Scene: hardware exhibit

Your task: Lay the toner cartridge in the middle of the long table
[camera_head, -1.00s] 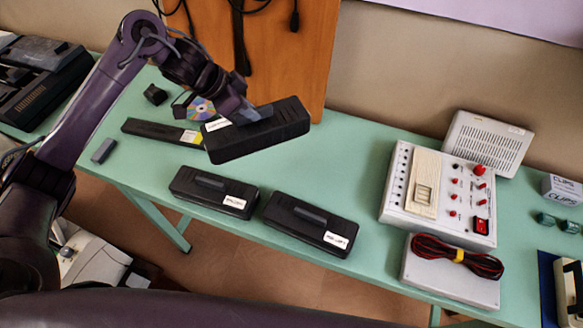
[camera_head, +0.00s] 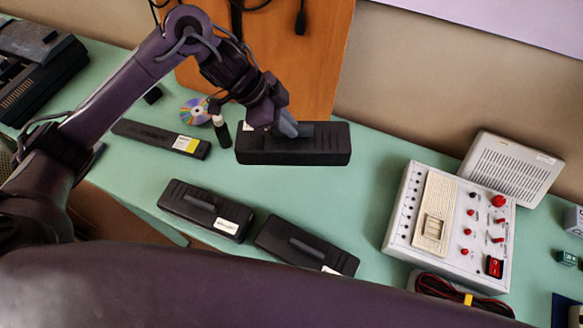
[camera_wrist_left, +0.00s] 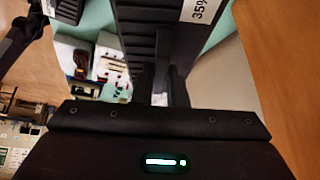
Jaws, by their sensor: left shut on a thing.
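My left gripper (camera_head: 290,130) is shut on a black toner cartridge (camera_head: 310,155) by the raised grip on its top. The cartridge is level, over the back part of the green long table (camera_head: 375,190); I cannot tell whether it touches the table. It also shows in the left wrist view (camera_wrist_left: 145,35), with part of a white label. Two similar black cartridges lie at the table's front edge, one on the left (camera_head: 205,210) and one on the right (camera_head: 305,245), each with a white label. My right gripper is not in view.
A long black bar with a yellow-and-white label (camera_head: 160,138), a disc (camera_head: 195,110) and a small dark bottle (camera_head: 222,133) are left of the held cartridge. A wooden board (camera_head: 320,60) stands behind.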

